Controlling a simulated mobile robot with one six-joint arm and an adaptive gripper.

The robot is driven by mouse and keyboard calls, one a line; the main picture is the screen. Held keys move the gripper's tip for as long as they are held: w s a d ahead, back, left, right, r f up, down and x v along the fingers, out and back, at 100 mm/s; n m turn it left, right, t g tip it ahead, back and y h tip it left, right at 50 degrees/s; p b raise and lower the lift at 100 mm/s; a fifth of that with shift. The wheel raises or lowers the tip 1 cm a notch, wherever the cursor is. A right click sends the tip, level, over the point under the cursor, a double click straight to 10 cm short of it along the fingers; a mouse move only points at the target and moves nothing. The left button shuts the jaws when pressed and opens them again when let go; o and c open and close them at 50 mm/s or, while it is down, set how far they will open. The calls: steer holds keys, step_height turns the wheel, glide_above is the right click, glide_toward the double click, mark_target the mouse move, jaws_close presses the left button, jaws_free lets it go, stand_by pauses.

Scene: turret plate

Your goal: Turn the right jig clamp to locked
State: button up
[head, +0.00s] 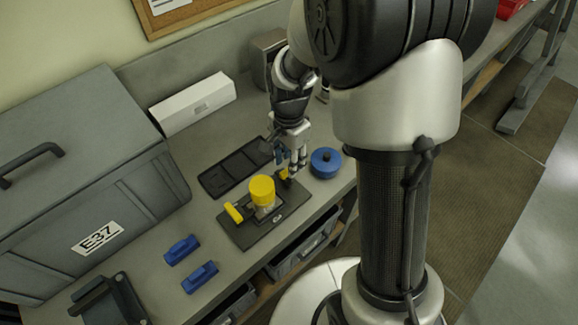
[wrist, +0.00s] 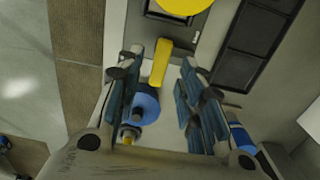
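The dark jig plate (head: 243,232) lies on the bench with a yellow round turret (head: 262,190) standing on it; the turret's yellow top (wrist: 182,4) is cut off in the wrist view. The right jig clamp's yellow handle (head: 284,174) is at the plate's right end, partly hidden by my gripper (head: 290,168). In the wrist view the handle (wrist: 160,64) points down the picture, between the fingertips of my gripper (wrist: 157,75). The fingers are apart, with gaps visible beside the handle. The left clamp's yellow handle (head: 233,212) sticks out at the plate's left end.
A round blue object (head: 326,163) stands close to the right of my gripper. A dark compartment tray (head: 228,178) lies behind the plate. Two blue parts (head: 190,262) lie at the front left. A large grey case (head: 85,190) stands at the left, a white box (head: 195,103) at the back.

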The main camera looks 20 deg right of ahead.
mark_target(284, 173)
steer(key=shift+f, duration=1.3)
steer(key=shift+c, duration=0.4)
jaws_close()
